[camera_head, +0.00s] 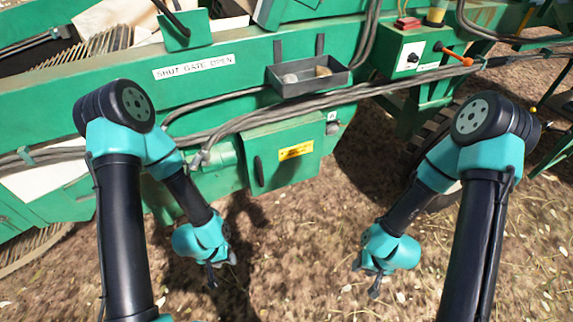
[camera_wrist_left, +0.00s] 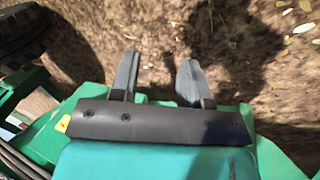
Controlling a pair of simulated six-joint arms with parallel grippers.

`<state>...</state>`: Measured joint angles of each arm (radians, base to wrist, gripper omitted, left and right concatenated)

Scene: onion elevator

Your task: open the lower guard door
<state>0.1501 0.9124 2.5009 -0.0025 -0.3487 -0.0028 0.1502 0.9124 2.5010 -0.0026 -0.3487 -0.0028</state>
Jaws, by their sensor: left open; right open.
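The lower guard door (camera_head: 286,153) is a green panel low on the machine's side in the head view, with a black handle (camera_head: 258,171) at its left edge and a yellow label. It looks shut. My left gripper (camera_head: 220,280) hangs above the ground, below and left of the door, apart from it. In the left wrist view my left gripper (camera_wrist_left: 157,75) has its two fingers spread with only soil between them. My right gripper (camera_head: 370,285) hangs below and right of the door, apart from it; its fingers are small here, with nothing seen held.
A grey tray (camera_head: 309,84) with small items sticks out above the door. Thick cables (camera_head: 240,122) run along the machine above the door. A control box (camera_head: 417,55) with an orange lever stands at upper right. The bare soil (camera_head: 300,250) before the door is clear.

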